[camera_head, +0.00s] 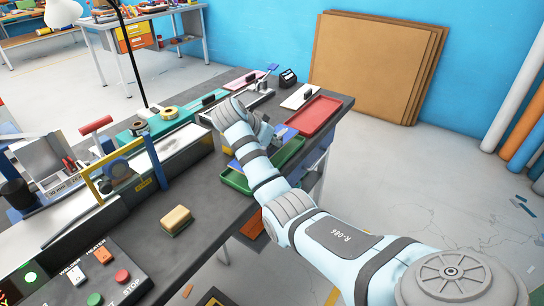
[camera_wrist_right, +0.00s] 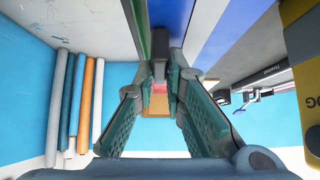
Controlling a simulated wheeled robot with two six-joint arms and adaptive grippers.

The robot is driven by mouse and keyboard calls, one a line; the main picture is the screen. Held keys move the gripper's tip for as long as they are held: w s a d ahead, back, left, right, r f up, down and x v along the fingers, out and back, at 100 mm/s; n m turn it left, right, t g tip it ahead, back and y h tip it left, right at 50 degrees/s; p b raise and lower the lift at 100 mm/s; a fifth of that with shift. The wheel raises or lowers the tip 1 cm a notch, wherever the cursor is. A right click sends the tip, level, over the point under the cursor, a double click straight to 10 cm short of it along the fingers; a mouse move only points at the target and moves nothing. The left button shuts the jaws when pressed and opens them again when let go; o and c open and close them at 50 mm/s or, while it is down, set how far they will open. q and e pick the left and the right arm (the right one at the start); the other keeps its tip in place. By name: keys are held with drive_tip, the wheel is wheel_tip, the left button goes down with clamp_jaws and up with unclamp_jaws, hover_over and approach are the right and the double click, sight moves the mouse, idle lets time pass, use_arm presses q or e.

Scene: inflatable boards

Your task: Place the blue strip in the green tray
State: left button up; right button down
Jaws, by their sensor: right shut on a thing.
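My right gripper (camera_wrist_right: 166,72) is shut on the blue strip (camera_wrist_right: 172,14), which runs up out of the wrist view between the fingertips. The green tray (camera_head: 236,182) lies at the bench's near right edge, partly covered by my right forearm. I cannot tell the strip's height over the tray. My left gripper is in neither view.
A red tray (camera_head: 315,116) lies beyond the green one. A sealer with a yellow frame (camera_head: 101,188) and a sponge (camera_head: 175,219) are to the left. Brown boards (camera_head: 370,65) lean on the blue wall. The dark bench top around the sponge is clear.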

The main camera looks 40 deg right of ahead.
sight(272, 152)
wheel_tip(272, 152, down, 4)
drive_tip(key=shift+f+b, duration=0.1)
drive_tip(key=shift+b, duration=0.3)
drive_tip(key=c, duration=1.7)
unclamp_jaws()
drive_tip(key=shift+o, duration=0.2)
drive_tip(key=p+v, duration=0.2)
drive_tip(key=v, duration=1)
drive_tip(key=shift+a, duration=0.1)
